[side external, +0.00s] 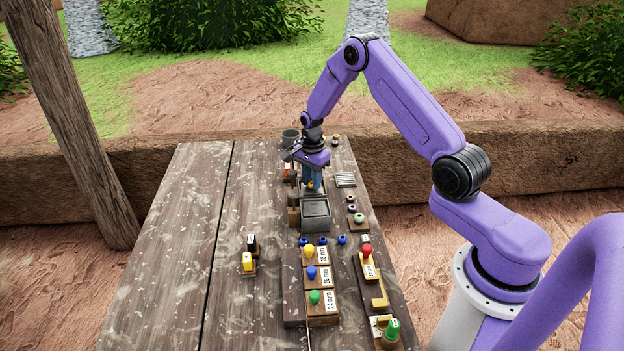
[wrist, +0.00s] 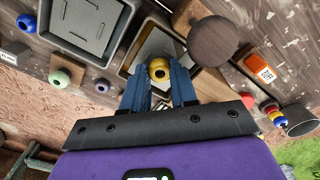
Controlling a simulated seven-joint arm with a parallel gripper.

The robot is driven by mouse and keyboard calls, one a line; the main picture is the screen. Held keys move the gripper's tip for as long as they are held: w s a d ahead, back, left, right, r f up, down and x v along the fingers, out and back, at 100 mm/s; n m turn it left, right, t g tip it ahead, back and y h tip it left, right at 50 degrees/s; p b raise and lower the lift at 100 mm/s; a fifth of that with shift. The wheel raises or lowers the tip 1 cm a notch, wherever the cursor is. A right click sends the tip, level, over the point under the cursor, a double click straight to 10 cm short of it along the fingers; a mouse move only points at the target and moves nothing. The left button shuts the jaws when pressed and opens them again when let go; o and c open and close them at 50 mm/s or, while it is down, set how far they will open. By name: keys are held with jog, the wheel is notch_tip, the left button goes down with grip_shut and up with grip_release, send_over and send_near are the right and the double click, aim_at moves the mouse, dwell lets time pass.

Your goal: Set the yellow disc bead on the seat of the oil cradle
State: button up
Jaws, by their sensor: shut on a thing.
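The yellow disc bead (wrist: 159,70) is held between the blue fingertips of my gripper (wrist: 158,76). Its dark hole faces the wrist camera. In the side view my gripper (side external: 311,186) is low over the table, just behind the grey tray, with the yellow bead (side external: 310,185) small between the fingers. Below the bead in the wrist view is a box-like holder (wrist: 136,55) with a pale opening, partly hidden by the bead and fingers. I cannot tell for sure whether it is the oil cradle, or whether the bead touches it.
A grey tray (side external: 316,227) stands close in front of my gripper. A round brown knob (wrist: 222,42), an orange-labelled block (wrist: 264,73) and a metal cup (wrist: 299,122) are to the right in the wrist view. Labelled bead blocks (side external: 322,255) stand nearer. The table's left half is mostly clear.

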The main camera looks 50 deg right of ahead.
jog(key=shift+f, duration=0.15)
jog(key=o, duration=0.8)
jog(key=shift+o, duration=0.2)
notch_tip(320, 180, up, 12)
jog(key=shift+r, duration=0.25)
jog(key=s+a+r+n, duration=0.4)
jog(key=s+a+n, duration=0.3)
jog(key=a, duration=0.2)
jog(key=s+a+r+n, duration=0.4)
jog(key=s+a+n, duration=0.3)
jog(key=a, duration=0.3)
jog(key=s+r+n, duration=0.1)
jog(key=s+n, duration=1.5)
jog(key=s, duration=0.7)
jog(key=shift+s+r+n, duration=0.3)
jog(key=shift+s+r, duration=0.1)
